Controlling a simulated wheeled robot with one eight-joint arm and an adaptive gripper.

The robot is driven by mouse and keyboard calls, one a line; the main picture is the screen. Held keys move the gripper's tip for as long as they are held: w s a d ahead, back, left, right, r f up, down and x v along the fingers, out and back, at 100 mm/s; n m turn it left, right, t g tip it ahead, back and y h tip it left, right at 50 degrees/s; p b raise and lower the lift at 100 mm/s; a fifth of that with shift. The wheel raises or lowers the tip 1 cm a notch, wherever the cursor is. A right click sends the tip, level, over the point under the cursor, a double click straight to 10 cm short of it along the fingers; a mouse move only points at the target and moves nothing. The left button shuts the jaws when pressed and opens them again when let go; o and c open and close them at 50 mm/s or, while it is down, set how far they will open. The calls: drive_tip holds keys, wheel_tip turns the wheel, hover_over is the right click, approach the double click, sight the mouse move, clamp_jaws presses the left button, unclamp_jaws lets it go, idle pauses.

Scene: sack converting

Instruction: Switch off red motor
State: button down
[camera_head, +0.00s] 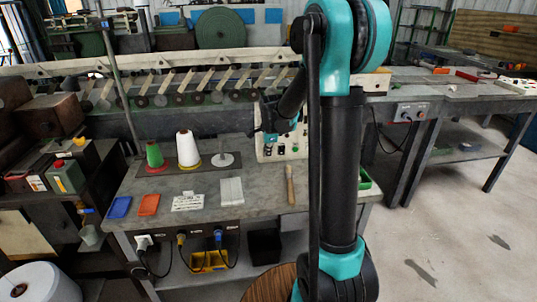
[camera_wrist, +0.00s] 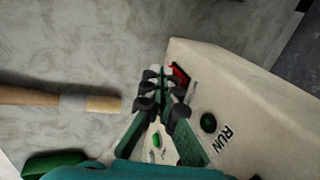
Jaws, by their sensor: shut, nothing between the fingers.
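A pale control box (camera_wrist: 245,90) fills the right of the wrist view. It carries a red switch (camera_wrist: 180,74), partly hidden behind my fingertips, a dark round button (camera_wrist: 208,123) beside the word RUN, and a small lit green button (camera_wrist: 157,141). My gripper (camera_wrist: 162,88) is shut and empty, its fingertips close to the red switch; I cannot tell whether they touch it. In the head view the box (camera_head: 268,152) stands at the back of the grey bench, partly covered by my arm. No part plainly recognisable as a red motor shows.
A wooden-handled tool (camera_wrist: 60,97) lies on the bench left of the box. The bench (camera_head: 255,195) also holds a green cone (camera_head: 154,157), a white cone (camera_head: 187,150), a blue tray (camera_head: 120,207) and an orange tray (camera_head: 148,205). Open floor (camera_head: 455,230) lies at right.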

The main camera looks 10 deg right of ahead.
drive_tip(key=shift+w+f, duration=0.15)
drive_tip(key=shift+w, duration=0.1)
idle(0.4)
drive_tip(key=shift+r, duration=0.8)
